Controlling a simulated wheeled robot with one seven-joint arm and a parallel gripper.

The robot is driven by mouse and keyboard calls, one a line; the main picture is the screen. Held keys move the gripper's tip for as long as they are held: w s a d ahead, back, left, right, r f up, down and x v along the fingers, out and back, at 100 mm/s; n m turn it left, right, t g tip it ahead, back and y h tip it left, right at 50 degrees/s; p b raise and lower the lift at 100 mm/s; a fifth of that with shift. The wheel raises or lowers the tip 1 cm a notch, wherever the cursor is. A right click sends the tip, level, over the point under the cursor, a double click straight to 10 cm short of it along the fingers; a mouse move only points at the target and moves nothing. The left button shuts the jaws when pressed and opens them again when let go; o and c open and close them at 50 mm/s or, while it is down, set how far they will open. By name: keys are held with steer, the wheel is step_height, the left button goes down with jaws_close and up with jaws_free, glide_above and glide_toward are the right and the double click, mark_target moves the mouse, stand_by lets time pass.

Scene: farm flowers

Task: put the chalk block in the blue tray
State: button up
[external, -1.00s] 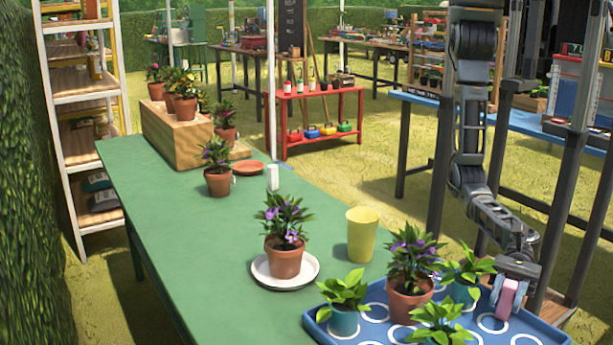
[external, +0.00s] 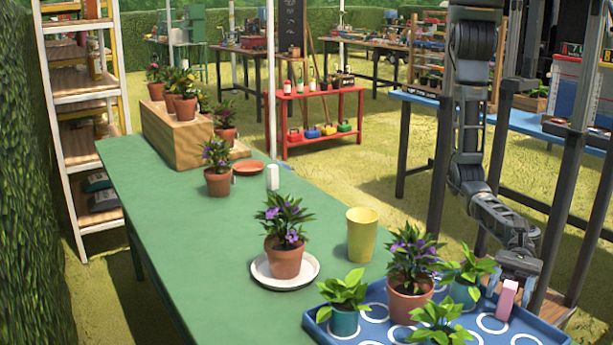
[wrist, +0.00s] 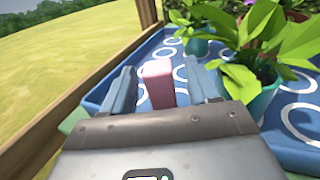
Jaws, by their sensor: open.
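A pink block (external: 507,300), which looks like the chalk block, stands upright in the blue tray (external: 315,326) at its right end. The block also shows in the wrist view (wrist: 158,84), between my fingers with a gap on each side. My gripper (external: 516,270) is open just above and behind the block. In the wrist view my gripper (wrist: 162,90) has its two fingers spread on either side of the block. The tray floor has white rings.
Leafy plants in teal pots (external: 344,318) and a purple-flowered plant in a terracotta pot (external: 408,300) stand in the tray close to my gripper. A yellow cup (external: 361,236), a potted plant on a white saucer (external: 262,272) and a small white block (external: 272,177) stand on the green table.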

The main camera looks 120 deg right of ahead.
steer(key=v, duration=1)
